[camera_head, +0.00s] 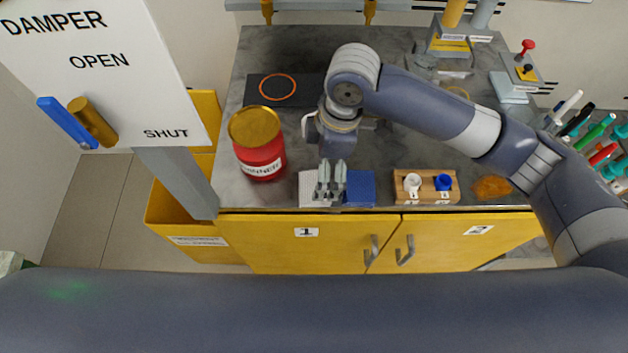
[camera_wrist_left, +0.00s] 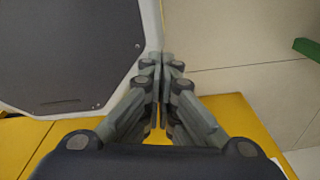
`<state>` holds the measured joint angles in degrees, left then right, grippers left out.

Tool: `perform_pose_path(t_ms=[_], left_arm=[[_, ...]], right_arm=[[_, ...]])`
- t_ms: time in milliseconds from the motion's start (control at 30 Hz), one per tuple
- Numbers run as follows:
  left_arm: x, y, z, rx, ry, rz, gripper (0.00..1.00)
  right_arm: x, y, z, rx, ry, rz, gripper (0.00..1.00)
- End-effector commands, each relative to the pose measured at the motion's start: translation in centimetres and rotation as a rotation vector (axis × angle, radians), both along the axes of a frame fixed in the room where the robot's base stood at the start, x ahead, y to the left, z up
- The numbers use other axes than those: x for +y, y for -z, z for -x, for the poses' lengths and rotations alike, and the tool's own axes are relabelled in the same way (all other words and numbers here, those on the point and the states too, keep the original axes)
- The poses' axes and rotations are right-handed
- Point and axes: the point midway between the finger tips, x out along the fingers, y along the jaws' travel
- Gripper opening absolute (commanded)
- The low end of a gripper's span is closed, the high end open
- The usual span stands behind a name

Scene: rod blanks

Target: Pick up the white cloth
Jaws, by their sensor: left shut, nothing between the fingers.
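The white cloth (camera_head: 308,189) lies flat at the front edge of the grey worktop in the head view, beside a blue folded cloth (camera_head: 361,188). My right gripper (camera_head: 331,190) points down over the white cloth's right part, hiding some of it. Its two fingers stand apart with a gap between them. I cannot tell whether the fingertips touch the cloth. My left gripper (camera_wrist_left: 165,58) shows in the left wrist view, with its fingers together and nothing between them; the cloth is not in that view.
A red can with a gold lid (camera_head: 258,150) stands left of the cloth. A wooden block (camera_head: 426,198) with a white and a blue piece sits to the right. Yellow cabinet doors (camera_head: 290,240) lie below the worktop edge. A damper sign (camera_head: 110,80) stands at the left.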

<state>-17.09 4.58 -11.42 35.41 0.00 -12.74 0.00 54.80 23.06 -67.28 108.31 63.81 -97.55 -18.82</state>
Motion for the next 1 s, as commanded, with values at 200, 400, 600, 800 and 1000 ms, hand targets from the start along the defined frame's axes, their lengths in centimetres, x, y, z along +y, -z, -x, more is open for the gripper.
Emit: perform_pose_path(t_ms=[200,400,600,800,1000], left_arm=[[0.2,0.0,3.3,0.045,0.0,-0.004,0.0],[-0.1,-0.9,-0.2,-0.006,0.001,0.002,0.0],[-0.2,-1.1,-1.9,-0.031,0.001,0.005,0.0],[-0.1,-0.9,-0.5,-0.01,0.001,0.002,0.0],[0.0,-0.8,0.9,0.012,0.001,-0.001,0.0]], right_arm=[[0.3,1.8,0.0,0.0,0.001,0.0,0.97],[1.1,4.4,0.2,0.002,0.001,0.001,0.97],[1.4,6.5,0.2,-0.002,0.0,0.0,0.97],[1.4,6.7,0.1,-0.003,0.0,0.0,0.97],[1.4,6.6,0.1,-0.003,0.0,-0.001,0.63]])
